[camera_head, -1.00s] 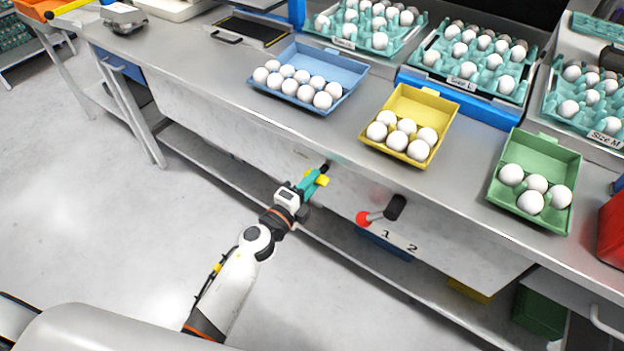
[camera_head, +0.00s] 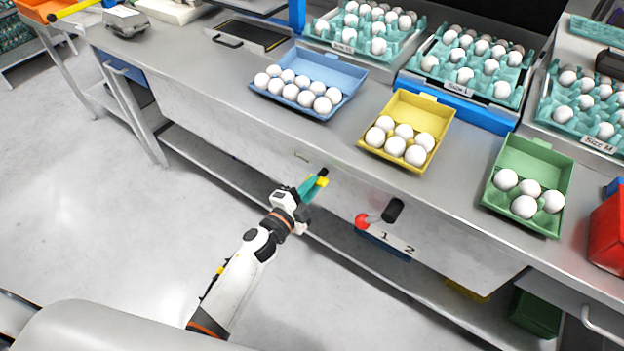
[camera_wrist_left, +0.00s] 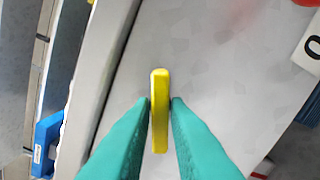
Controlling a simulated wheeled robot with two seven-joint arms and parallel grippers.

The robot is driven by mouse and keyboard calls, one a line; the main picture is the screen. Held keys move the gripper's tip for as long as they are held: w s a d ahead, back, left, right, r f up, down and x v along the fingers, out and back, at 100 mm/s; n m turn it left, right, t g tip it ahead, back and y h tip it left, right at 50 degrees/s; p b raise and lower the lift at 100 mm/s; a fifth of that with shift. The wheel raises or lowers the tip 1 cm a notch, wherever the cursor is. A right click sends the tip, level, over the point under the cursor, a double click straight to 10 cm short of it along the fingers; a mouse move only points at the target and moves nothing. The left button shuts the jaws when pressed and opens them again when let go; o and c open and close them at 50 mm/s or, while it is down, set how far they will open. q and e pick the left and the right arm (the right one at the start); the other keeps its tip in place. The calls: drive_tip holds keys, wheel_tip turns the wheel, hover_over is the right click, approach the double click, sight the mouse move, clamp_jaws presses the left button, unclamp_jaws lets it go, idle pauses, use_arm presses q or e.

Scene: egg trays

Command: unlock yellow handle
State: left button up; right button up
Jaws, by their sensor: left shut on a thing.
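The yellow handle (camera_head: 322,182) sits on the grey front panel under the counter, beside a small black part. It also shows in the left wrist view (camera_wrist_left: 160,100) as a narrow upright yellow bar between the teal fingertips. My left gripper (camera_head: 314,186) is shut on the yellow handle, with one finger on each side of it in the left wrist view (camera_wrist_left: 160,112). The handle's mount is hidden in the left wrist view. My right gripper is not in view.
A red-knobbed lever (camera_head: 362,221) with a black base sticks out to the right, above a label reading 1 and 2. Blue (camera_head: 345,72), yellow (camera_head: 436,112) and green (camera_head: 557,172) egg boxes stand on the counter above. The floor at left is clear.

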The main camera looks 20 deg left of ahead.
use_arm(q)
drive_tip(key=n+p, duration=0.2)
drive_tip(key=n, duration=0.2)
drive_tip(key=shift+n, duration=0.4)
drive_tip(key=shift+p, duration=0.3)
drive_tip(key=n+p, duration=0.1)
drive_tip(key=n, duration=0.1)
drive_tip(key=n+p, duration=0.1)
drive_tip(key=shift+r+n, duration=0.2)
drive_tip(key=shift+n, duration=0.2)
drive_tip(key=shift+f+n, duration=0.15)
drive_tip(key=shift+n, duration=0.35)
